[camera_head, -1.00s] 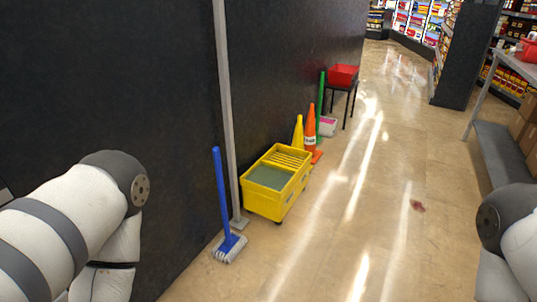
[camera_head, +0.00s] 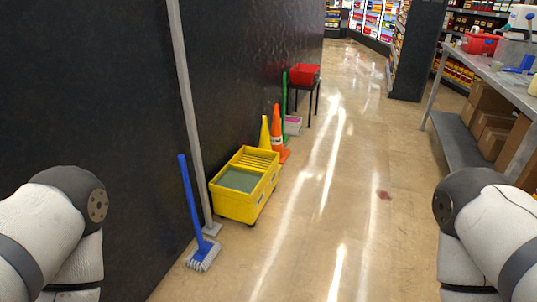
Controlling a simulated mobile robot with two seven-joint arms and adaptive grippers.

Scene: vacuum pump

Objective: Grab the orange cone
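The orange cone (camera_head: 277,138) has a pale band and an orange base. It stands upright on the floor by the dark wall, beyond the yellow mop bucket and just right of a yellow cone (camera_head: 265,134). The bucket hides part of the lower area there. My left and right arms show at the lower corners, well short of the cone. Both grippers are out of the picture.
A yellow mop bucket (camera_head: 228,206) and a blue-handled brush (camera_head: 194,218) stand by the wall. A grey post (camera_head: 186,100) rises there. Farther off are a green-handled broom (camera_head: 284,95) and a red bin (camera_head: 306,74) on a stand. A metal table (camera_head: 447,142) stands right.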

